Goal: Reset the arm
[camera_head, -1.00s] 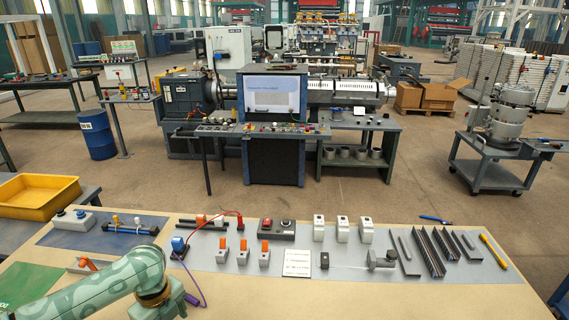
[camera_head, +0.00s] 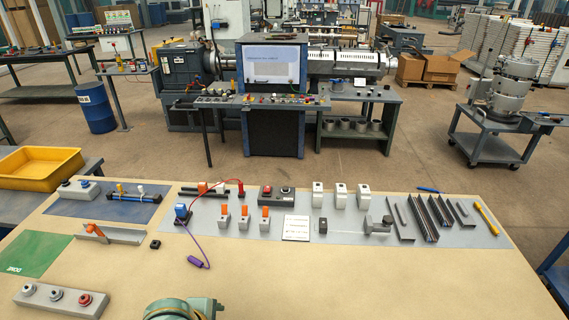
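A green arm link of mine (camera_head: 182,308) shows at the bottom edge, left of the middle. Neither gripper can be seen, so whether they are open or shut is hidden. The worktable (camera_head: 330,285) spreads below with its parts laid out. An orange switch on a grey rail (camera_head: 110,233) lies at the left, with a small black block (camera_head: 155,244) to its right. A green mat marked DONE (camera_head: 32,255) lies at the left edge and looks empty.
A three-button box (camera_head: 60,298) lies front left. A blue device (camera_head: 182,213) has a purple probe (camera_head: 199,261) trailing forward. Dark channels (camera_head: 425,217), white modules (camera_head: 340,195) and a red-button box (camera_head: 275,195) lie along the back. The front middle and right are clear.

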